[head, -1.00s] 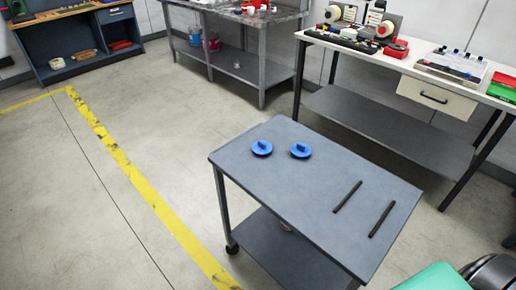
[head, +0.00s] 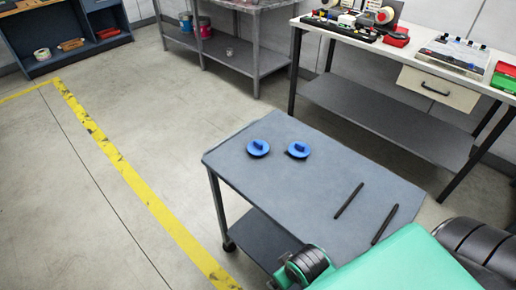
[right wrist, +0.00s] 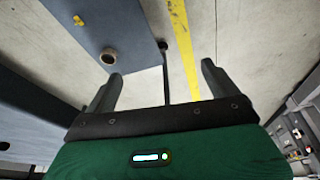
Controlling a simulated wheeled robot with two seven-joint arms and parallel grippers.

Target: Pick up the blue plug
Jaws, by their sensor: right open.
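Two blue plugs, each a round disc with a raised grip, sit apart on the grey cart top (head: 318,176) in the head view: a left one (head: 258,148) and a right one (head: 298,150). My right arm reaches in from the lower right, over the cart's near right corner, well short of both plugs. My right gripper (right wrist: 160,72) shows in the right wrist view with its two fingers wide apart and nothing between them. No blue plug shows in that view. My left gripper is out of view.
Two dark rods (head: 349,200) (head: 384,223) lie on the cart's right part. In the right wrist view, a round tan-rimmed thing (right wrist: 109,57) and a small yellow thing (right wrist: 79,20) rest on a blue-grey surface. A white-topped bench (head: 400,52) stands behind. Floor left of the cart is clear.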

